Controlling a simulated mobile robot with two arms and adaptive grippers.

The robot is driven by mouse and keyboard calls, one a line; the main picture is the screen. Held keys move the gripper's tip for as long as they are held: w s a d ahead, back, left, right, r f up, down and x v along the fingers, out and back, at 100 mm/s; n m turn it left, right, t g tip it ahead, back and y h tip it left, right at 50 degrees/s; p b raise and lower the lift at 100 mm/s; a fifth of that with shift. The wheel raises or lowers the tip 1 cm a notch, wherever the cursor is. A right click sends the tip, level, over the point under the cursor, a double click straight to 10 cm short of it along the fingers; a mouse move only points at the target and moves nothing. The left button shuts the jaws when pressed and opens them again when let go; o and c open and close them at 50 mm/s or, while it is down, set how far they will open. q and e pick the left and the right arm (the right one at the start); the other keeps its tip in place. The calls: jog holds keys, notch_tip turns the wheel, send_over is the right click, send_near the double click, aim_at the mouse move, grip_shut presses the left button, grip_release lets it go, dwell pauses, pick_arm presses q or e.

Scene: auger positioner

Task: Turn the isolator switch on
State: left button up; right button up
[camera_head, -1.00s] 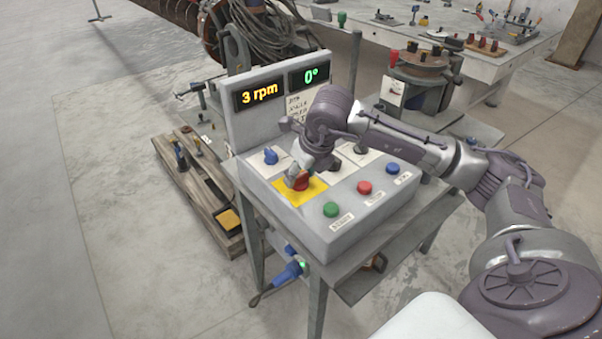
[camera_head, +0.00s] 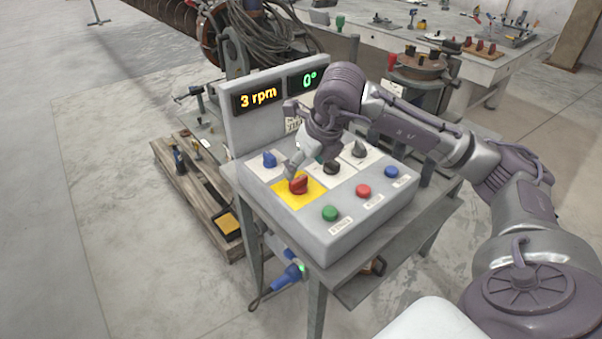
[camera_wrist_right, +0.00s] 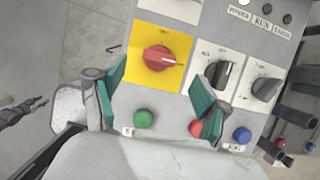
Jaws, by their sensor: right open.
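The isolator switch is a red rotary knob (camera_head: 298,185) on a yellow plate (camera_head: 291,200) on the grey console. In the right wrist view the knob (camera_wrist_right: 160,58) shows whole, its handle lying roughly sideways. My right gripper (camera_head: 305,165) is above and just behind the knob. In the right wrist view its green-padded fingers (camera_wrist_right: 158,76) are wide apart, left and right of the knob, with nothing between them. Contact is not visible. A small dark jointed shape at the left of that view looks like my left gripper (camera_wrist_right: 28,108); its jaws are too small to read.
Blue (camera_head: 269,159) and black knobs (camera_head: 359,149) sit near the red one. Green (camera_head: 330,213), red (camera_head: 363,191) and blue buttons (camera_head: 391,172) line the front. The display (camera_head: 259,96) stands behind, reading 3 rpm and 0°. A pallet (camera_head: 200,210) lies left.

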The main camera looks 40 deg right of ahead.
jog(key=v, duration=0.6)
jog(key=shift+r, duration=0.25)
jog(key=shift+s, duration=0.1)
